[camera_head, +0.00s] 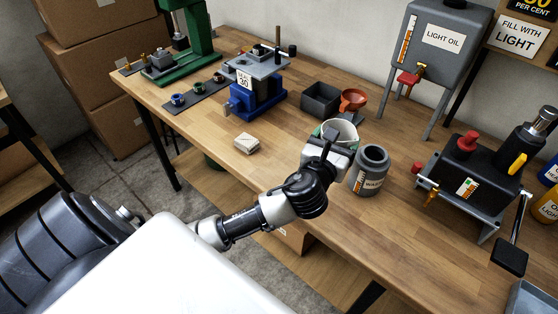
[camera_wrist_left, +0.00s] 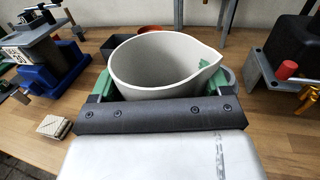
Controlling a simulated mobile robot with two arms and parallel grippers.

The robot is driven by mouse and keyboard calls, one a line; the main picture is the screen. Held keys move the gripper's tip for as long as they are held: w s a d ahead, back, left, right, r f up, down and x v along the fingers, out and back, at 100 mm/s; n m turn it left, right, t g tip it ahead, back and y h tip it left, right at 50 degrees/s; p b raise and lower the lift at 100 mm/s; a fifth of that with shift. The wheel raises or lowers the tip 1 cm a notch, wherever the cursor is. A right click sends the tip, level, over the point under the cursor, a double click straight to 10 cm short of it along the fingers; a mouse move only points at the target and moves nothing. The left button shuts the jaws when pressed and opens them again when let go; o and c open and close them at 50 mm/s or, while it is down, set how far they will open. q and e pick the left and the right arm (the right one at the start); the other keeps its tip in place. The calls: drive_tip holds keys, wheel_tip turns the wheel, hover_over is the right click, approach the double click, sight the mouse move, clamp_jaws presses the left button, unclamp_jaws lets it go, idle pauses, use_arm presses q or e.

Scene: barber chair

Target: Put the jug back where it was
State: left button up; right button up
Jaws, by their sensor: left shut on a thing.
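My right gripper is not in view.
A grey labelled can (camera_head: 370,172) stands just right of the jug. A dark square bin (camera_head: 321,99) and an orange funnel (camera_head: 353,99) are behind. A folded cloth (camera_head: 247,143) lies left. The light oil tank (camera_head: 440,45) and a black machine (camera_head: 470,175) stand right.

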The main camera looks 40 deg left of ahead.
use_arm(q)
drive_tip(key=shift+s+a+f, duration=0.1)
drive_tip(key=shift+a+f, duration=0.05)
drive_tip(key=shift+f, duration=0.1)
drive_tip(key=shift+s+a+f+b, duration=0.2)
drive_tip(key=shift+a+f+b, duration=0.1)
drive_tip(key=shift+a+f, duration=1.55)
drive_tip(key=shift+s+a+f+b, duration=0.2)
drive_tip(key=shift+a+f+b, duration=0.15)
drive_tip(key=shift+a+f, duration=1.5)
drive_tip(key=shift+s+a+f+b, duration=0.2)
drive_tip(key=shift+a+f+b, duration=0.1)
drive_tip(key=shift+a+f, duration=1.55)
drive_tip(key=shift+a, duration=0.15)
drive_tip(key=shift+f, duration=0.1)
drive_tip(key=o, duration=1.2)
drive_tip(key=shift+r, duration=0.2)
